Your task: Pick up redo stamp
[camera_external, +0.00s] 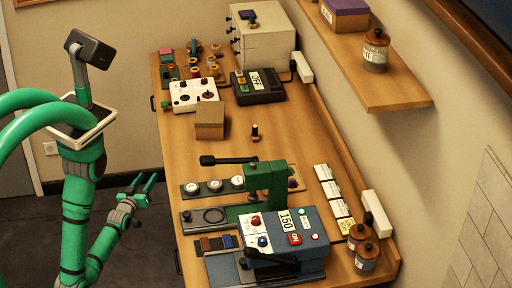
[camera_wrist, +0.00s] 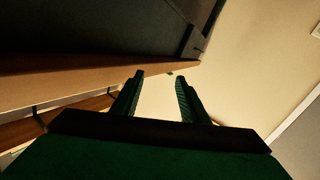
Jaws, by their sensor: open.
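A small upright stamp-like piece (camera_external: 255,132) with a dark handle stands alone mid-table in the external view. It may be the redo stamp, but no lettering on it is readable. My gripper (camera_external: 144,184) is off the table's left side, over the floor and well away from that piece. In the wrist view my gripper (camera_wrist: 160,77) is open, with nothing between its two green fingers. The stamp does not show in the wrist view.
The wooden table (camera_external: 290,133) holds a cardboard box (camera_external: 210,122), a black device reading OFF (camera_external: 259,86), a green press (camera_external: 264,182) and a blue-grey machine reading 150 (camera_external: 287,238). A wall shelf (camera_external: 392,92) overhangs the right side. Table around the stamp-like piece is clear.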

